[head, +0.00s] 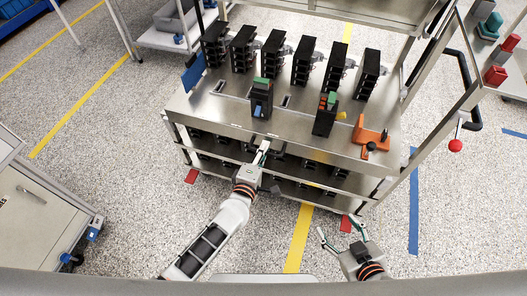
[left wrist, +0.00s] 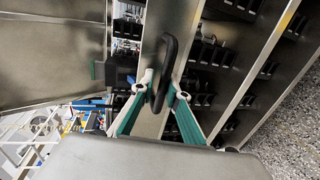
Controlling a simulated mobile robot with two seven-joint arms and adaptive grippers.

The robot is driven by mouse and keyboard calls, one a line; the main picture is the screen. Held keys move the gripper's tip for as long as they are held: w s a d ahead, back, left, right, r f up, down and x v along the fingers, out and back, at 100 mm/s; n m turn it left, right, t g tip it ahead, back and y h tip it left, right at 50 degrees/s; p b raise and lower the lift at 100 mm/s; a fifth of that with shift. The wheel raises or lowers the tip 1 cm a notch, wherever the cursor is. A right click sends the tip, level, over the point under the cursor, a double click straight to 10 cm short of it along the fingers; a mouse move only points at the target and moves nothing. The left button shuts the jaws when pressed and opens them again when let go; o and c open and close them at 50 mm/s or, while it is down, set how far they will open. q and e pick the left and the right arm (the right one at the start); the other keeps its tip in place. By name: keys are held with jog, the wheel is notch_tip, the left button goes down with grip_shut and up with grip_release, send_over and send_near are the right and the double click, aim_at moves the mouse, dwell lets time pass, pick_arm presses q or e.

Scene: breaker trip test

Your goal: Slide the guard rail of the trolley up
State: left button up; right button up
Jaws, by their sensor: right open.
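The trolley (head: 208,105) is a metal cart with a top deck and lower shelves. Its guard rail appears as a long pale metal strip (left wrist: 156,35) in the left wrist view, with a black loop handle (left wrist: 168,45) on it. My left gripper (head: 263,148) is at the middle of the trolley's front edge. In the left wrist view its fingers (left wrist: 161,88) close in on both sides of the handle, and part of the handle is hidden between them. My right gripper (head: 341,233) is open and empty, in front of the trolley's right front corner.
Several black breakers (head: 273,54) stand in a row at the back of the deck. Nearer the front are two more breaker units (head: 261,100) and an orange fixture (head: 370,134). A cabinet (head: 40,215) stands at left. A red-knobbed lever (head: 456,145) is at right.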

jog(key=shift+r, duration=0.15)
pick_arm(q)
jog(key=v, duration=1.2)
jog(key=shift+r, duration=0.1)
dwell(1.0)
jog(key=s+a+m+g+p, duration=0.1)
jog(key=s+a+m+p, duration=0.1)
jog(key=s+a+m, duration=0.2)
jog(key=s+a+f+m+g+y+p, duration=0.1)
jog(key=s+a+m+p, duration=0.1)
jog(key=s+a+m, duration=0.3)
jog(key=s+a+m+g+y+p, duration=0.1)
jog(key=s+a+m+g, duration=0.1)
jog(key=s+a+m, duration=0.3)
jog(key=shift+a+f+m+p, duration=0.15)
jog(key=shift+a+m, duration=0.25)
jog(key=shift+m, duration=0.35)
jog(key=shift+a+r+m+p, duration=0.1)
jog(key=shift+a+m, duration=0.25)
jog(key=shift+m, duration=0.45)
jog(key=shift+a+f+m+p, duration=0.15)
jog(key=shift+a+m, duration=0.25)
jog(key=shift+m, duration=0.35)
pick_arm(e)
jog(key=shift+m, duration=0.3)
jog(key=r, duration=0.1)
jog(key=a+r, duration=0.1)
jog(key=r, duration=0.2)
jog(key=shift+s+a, duration=0.15)
jog(key=shift+s, duration=0.15)
